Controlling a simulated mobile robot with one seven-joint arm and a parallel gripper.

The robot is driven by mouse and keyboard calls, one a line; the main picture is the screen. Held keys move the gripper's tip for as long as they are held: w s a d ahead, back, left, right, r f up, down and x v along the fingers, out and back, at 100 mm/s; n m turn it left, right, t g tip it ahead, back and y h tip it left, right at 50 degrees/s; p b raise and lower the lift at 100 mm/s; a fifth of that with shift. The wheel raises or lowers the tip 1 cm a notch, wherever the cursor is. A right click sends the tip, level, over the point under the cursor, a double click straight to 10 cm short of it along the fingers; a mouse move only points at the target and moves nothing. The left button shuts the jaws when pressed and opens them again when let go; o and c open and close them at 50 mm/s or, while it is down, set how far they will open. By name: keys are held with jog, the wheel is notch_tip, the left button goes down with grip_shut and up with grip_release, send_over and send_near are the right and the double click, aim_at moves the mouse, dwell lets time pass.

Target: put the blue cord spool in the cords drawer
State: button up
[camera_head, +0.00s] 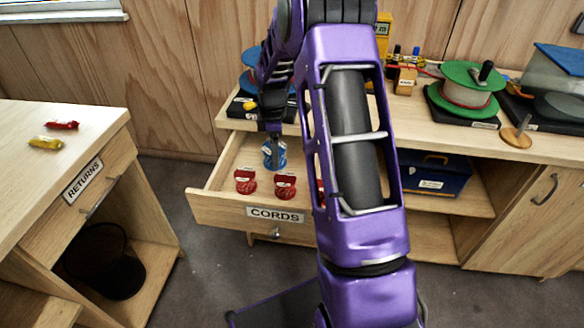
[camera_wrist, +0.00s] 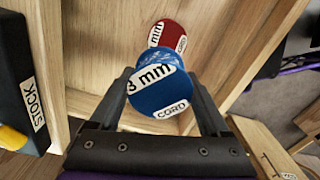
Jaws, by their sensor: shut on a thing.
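The blue cord spool (camera_head: 274,155) is between the fingers of my gripper (camera_head: 274,137), which is shut on it. It also shows in the wrist view (camera_wrist: 158,88), with its "3 mm CORD" label facing the camera and one finger on each side. The cords drawer (camera_head: 222,209) is pulled open, with a "CORDS" label on its front. The blue spool is over or inside the drawer, behind the red spools in the head view. I cannot tell whether it touches the drawer floor.
Red spools (camera_head: 285,186) (camera_head: 245,181) stand near the drawer front, and another is partly hidden by my arm. A red spool (camera_wrist: 168,35) shows just beyond the blue one. The returns table (camera_head: 75,125) stands left. Green-flanged spool (camera_head: 466,85) sits on the bench.

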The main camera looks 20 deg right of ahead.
jog(key=w+d+f+n+b, duration=0.2)
jog(key=w+d+n, duration=0.2)
jog(key=d+n, duration=0.3)
jog(key=n, duration=0.1)
send_near(289, 167)
jog(key=s+f, duration=0.1)
jog(key=s+a+f, duration=0.1)
jog(key=f, duration=0.1)
jog(key=s+f, duration=0.2)
jog(key=shift+a+f+b, duration=0.2)
jog(key=shift+a+b, duration=0.1)
jog(key=shift+b, duration=0.05)
jog(key=shift+f, duration=0.15)
jog(key=o, duration=1.3)
notch_tip(289, 167, up, 12)
jog(key=shift+r+p, duration=0.15)
jog(key=shift+p, duration=0.5)
